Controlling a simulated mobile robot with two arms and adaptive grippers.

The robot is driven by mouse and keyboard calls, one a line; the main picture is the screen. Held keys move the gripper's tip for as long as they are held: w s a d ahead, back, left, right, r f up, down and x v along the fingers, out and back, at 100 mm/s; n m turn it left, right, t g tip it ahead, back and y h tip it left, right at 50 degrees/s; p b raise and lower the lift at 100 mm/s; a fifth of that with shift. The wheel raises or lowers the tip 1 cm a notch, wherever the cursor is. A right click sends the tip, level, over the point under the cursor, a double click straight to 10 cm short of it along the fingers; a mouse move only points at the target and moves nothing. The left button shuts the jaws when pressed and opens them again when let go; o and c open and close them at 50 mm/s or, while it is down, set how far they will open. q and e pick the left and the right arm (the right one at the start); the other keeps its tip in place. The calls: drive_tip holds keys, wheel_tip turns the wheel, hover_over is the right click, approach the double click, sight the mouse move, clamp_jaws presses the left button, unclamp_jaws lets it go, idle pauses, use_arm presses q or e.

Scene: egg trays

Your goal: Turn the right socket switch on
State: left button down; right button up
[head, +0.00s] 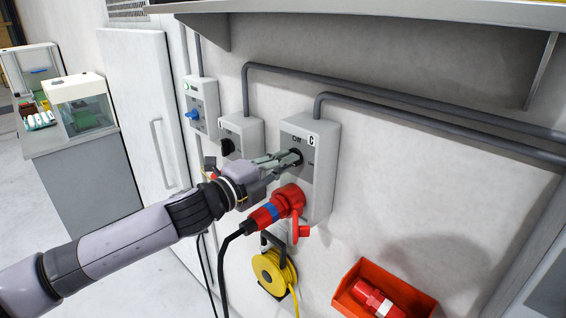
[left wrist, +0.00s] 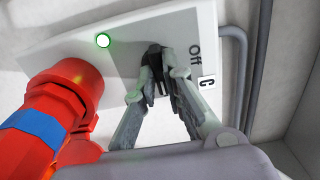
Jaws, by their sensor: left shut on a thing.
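The right socket box, marked C (head: 322,175), is a grey unit on the wall with "Off" printed beside its black rotary switch (head: 297,155). My left gripper (head: 287,160) reaches in from the left, shut on this switch and partly hiding it. In the left wrist view, the two fingers (left wrist: 165,72) are on either side of the black switch (left wrist: 157,82). A red plug with a blue band (head: 265,213) sits in the red socket below the switch. My right gripper is not in view.
A middle box with a black switch (head: 228,146) and a smaller box with a blue knob (head: 193,115) are to the left. A yellow cable reel (head: 268,272) and a red bin (head: 347,287) are below. Grey conduits (head: 420,103) run along the wall.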

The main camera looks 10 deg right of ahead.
use_arm(q)
drive_tip(key=shift+f, duration=0.1)
idle(0.3)
drive_tip(key=c, duration=1.7)
unclamp_jaws()
drive_tip(key=shift+a, duration=0.1)
drive_tip(key=v, duration=1.2)
